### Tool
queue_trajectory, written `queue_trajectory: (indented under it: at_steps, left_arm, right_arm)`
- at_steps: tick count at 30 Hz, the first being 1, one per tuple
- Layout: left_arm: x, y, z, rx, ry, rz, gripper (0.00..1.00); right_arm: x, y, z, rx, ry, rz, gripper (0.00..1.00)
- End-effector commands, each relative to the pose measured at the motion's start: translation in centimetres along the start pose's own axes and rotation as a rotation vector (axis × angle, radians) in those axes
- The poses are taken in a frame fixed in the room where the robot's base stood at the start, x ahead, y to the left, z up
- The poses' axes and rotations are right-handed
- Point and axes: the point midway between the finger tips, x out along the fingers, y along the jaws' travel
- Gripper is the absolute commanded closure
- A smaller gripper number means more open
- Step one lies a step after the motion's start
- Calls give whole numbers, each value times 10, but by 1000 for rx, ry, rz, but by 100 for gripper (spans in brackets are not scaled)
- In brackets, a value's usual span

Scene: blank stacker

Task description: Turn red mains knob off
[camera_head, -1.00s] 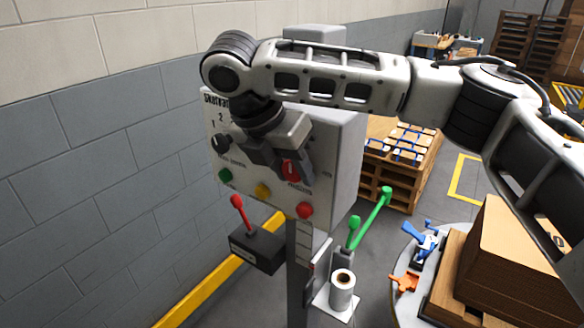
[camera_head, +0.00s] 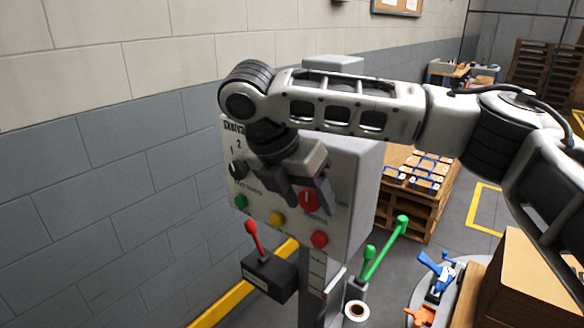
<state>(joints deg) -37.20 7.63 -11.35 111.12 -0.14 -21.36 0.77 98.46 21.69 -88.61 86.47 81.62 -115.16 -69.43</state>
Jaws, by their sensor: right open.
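The red mains knob (camera_head: 310,201) is on the right part of the light grey control box's front panel (camera_head: 258,203), above a red button. My right gripper (camera_head: 312,204) is at the panel, its jaws open, with one finger close to the left of the knob and the other overlapping its right side in the picture. I cannot tell whether either finger touches the knob. The gripper hides part of the panel and some of its lettering. My left gripper is out of view.
A black selector knob (camera_head: 238,169) and green (camera_head: 240,201), yellow (camera_head: 277,218) and red (camera_head: 319,239) buttons are on the panel. Below are a red-handled lever (camera_head: 253,238) and a green-handled lever (camera_head: 384,248). A block wall stands left; stacked sheets (camera_head: 530,285) stand lower right.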

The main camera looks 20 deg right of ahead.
Motion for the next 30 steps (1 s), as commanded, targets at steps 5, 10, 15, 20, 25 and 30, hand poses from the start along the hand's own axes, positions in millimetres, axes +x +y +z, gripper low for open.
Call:
queue_trajectory:
  at_steps: [5,10,15,20,25,30]
  left_arm:
    - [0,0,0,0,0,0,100]
    - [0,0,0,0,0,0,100]
    - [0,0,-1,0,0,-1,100]
    - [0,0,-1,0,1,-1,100]
    - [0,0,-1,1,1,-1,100]
    - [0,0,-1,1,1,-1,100]
  right_arm:
    - [-35,0,1,2,-7,5,43]
    - [-77,0,0,3,-7,5,43]
    - [-115,0,0,2,-6,2,43]
    - [-139,0,-1,0,-3,0,43]
    - [-150,0,-2,-2,0,-1,43]
    - [-152,0,-2,-3,0,-2,43]
